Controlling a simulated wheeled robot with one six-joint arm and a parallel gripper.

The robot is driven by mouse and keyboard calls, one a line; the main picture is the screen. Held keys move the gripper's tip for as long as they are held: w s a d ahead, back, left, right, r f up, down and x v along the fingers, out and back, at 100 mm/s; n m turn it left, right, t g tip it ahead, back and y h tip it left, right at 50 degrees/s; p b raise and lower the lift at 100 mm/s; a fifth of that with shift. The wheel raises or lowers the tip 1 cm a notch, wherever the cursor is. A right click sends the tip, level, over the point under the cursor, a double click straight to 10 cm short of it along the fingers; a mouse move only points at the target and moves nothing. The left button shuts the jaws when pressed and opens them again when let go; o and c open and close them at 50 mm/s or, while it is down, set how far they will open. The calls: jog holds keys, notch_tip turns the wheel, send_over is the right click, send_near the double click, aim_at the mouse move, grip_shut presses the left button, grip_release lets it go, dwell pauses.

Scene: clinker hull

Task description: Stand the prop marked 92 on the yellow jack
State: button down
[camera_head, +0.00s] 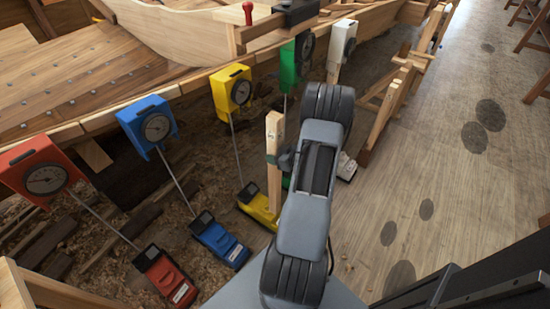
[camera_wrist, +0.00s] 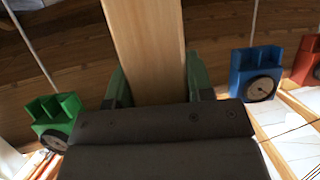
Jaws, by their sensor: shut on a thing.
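A pale wooden prop (camera_head: 274,135) stands upright in my gripper (camera_head: 285,161) in the head view. The prop also fills the top middle of the wrist view (camera_wrist: 146,45), between the two green fingers of my gripper (camera_wrist: 156,85), which are shut on it. A small mark on its upper face is too small to read. The yellow jack (camera_head: 262,207) sits on the ground below the prop. The prop's lower end overlaps the yellow jack in the picture; I cannot tell whether it touches. My arm hides the ground just right of the jack.
A yellow gauge (camera_head: 232,90) hangs on the hull's edge with a thin rod down to the yellow jack. Blue (camera_head: 219,243) and red (camera_head: 165,277) jacks stand to the left. A green gauge (camera_head: 289,66) and a white gauge (camera_head: 342,40) hang behind.

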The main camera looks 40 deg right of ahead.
jog(key=w+r+b+x, duration=0.1)
jog(key=b+x, duration=0.8)
jog(key=x, duration=1.3)
jog(key=shift+r, duration=0.5)
dwell(1.6)
jog(key=shift+w, duration=0.25)
jog(key=shift+s, duration=0.15)
dwell(0.6)
jog(key=shift+f, duration=0.35)
dwell(0.7)
dwell(0.7)
